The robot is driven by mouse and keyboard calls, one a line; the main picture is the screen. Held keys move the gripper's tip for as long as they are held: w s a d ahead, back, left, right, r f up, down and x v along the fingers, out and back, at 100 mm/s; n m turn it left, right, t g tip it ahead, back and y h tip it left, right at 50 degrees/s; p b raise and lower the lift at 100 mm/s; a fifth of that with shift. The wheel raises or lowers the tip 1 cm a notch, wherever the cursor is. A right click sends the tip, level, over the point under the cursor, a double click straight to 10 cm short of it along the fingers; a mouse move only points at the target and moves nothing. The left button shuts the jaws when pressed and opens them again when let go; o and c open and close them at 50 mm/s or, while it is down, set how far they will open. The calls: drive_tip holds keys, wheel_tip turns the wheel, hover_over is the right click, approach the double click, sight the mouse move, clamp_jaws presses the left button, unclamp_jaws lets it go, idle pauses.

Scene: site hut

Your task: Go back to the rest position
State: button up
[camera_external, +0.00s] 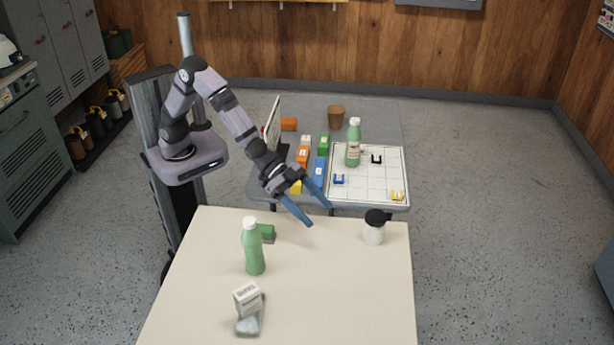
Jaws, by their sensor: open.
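My gripper (318,214) has its two blue fingers spread wide apart with nothing between them. It hangs above the gap between the cream table (330,300) and the grey table (268,186). The arm reaches forward and down from its base on the column at the left. The fingers point down and to the right, clear of the objects in this view.
The cream table bears a green bottle (254,250), green block (267,231), small box (247,298), grey object (249,325) and black-lidded jar (374,231). The grey table holds a gridded board (368,190), another green bottle (353,145), brown cup (335,118) and several coloured blocks.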

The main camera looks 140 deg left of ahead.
drive_tip(key=s+d+r+m+g+h+p, duration=0.1)
drive_tip(key=s+d+g+p, duration=0.3)
drive_tip(key=s, duration=0.7)
drive_tip(key=s+d+r+m+g+h+p, duration=0.1)
drive_tip(key=s+d+r+g+p, duration=0.2)
drive_tip(key=s+d, duration=0.5)
drive_tip(key=s+d+r+m+g+h+p, duration=0.1)
drive_tip(key=s+d+r+g+p, duration=0.2)
drive_tip(key=s+d, duration=0.4)
drive_tip(key=s+g+p, duration=0.1)
drive_tip(key=s+p, duration=0.1)
drive_tip(key=s, duration=0.6)
drive_tip(key=shift+s+r+g+p, duration=0.2)
drive_tip(key=shift+r+g+p, duration=0.1)
drive_tip(key=shift+p, duration=0.1)
